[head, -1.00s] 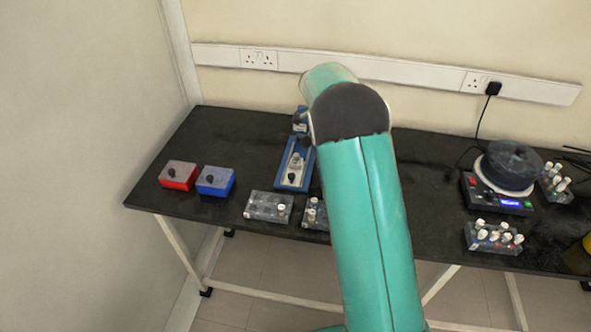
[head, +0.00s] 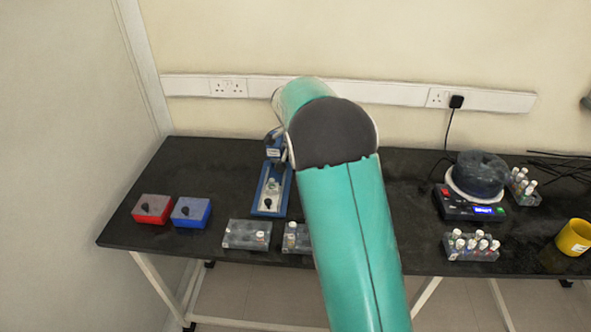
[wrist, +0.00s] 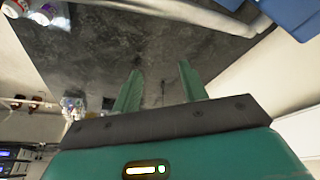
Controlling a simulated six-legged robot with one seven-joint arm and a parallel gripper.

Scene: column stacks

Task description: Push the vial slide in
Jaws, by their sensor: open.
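The vial slide (head: 270,190) is a blue track with a pale carriage and a dark knob. It lies on the black bench left of my arm in the head view. A small blue and grey upright part stands at its far end, partly hidden by my arm. My gripper (wrist: 160,90) shows in the wrist view with its two green fingers apart and nothing between them. Dark bench surface lies beyond the fingers. In the head view my gripper is hidden behind my arm. Whether it is touching the slide cannot be seen.
A red box (head: 152,209) and a blue box (head: 191,212) stand left of the slide. A grey rack (head: 246,235) sits in front. A device with a dark round top (head: 478,175), a vial rack (head: 470,247) and a yellow cup (head: 573,238) stand to the right.

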